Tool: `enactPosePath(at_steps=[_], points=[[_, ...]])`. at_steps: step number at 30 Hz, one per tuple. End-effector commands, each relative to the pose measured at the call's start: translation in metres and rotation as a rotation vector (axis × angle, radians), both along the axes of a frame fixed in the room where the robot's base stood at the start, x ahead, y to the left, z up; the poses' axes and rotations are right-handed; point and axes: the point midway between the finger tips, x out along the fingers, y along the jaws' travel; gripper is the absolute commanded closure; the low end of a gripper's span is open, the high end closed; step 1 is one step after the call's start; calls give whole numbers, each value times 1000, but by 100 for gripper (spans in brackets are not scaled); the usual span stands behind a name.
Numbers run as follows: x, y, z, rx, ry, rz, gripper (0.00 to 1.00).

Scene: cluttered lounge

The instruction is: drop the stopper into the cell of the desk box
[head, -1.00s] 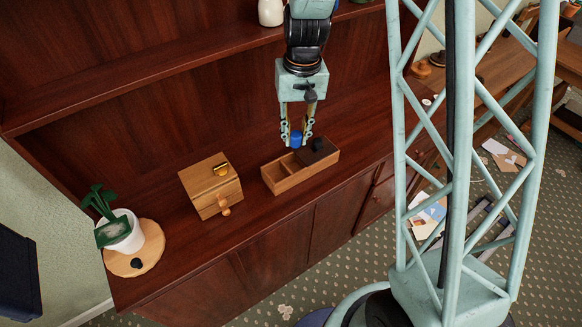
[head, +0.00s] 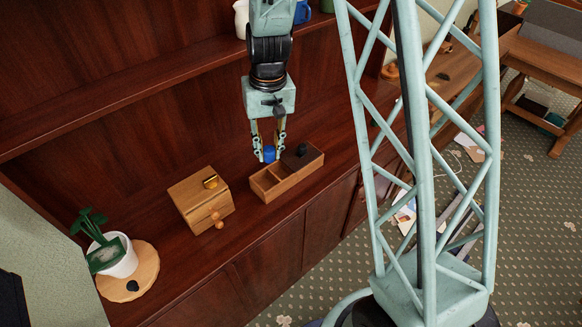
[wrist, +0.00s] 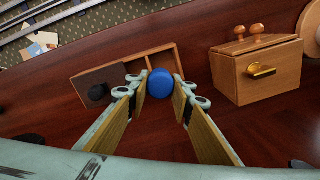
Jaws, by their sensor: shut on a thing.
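My gripper (head: 269,150) is shut on a blue round stopper (head: 269,155). The stopper (wrist: 160,83) sits between the fingertips in the wrist view. The desk box (head: 290,184) is a low, open-topped wooden box on the cabinet top. It has open cells at its left and middle, and a dark section with a black knob (head: 302,150) at its right end. In the wrist view the box (wrist: 176,58) lies just beyond the fingertips. The stopper appears above the box's back edge, near the open cells; its exact height is unclear.
A small wooden drawer box (head: 196,196) with a brass catch stands left of the desk box. A potted plant (head: 118,258) stands on a round wooden board (head: 147,274) at far left. A shelf (head: 140,96) runs behind my arm. Bare cabinet top separates the two boxes.

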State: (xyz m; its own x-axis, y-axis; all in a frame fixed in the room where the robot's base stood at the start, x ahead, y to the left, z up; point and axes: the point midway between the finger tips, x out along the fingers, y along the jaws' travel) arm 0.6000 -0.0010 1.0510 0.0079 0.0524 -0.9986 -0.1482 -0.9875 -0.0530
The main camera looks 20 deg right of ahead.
Motion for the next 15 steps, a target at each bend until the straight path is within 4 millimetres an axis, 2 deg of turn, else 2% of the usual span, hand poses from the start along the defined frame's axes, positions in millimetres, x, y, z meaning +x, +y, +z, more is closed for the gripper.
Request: enactPosePath(at_steps=[15], points=[[0,0,-35,0,1,0,87]])
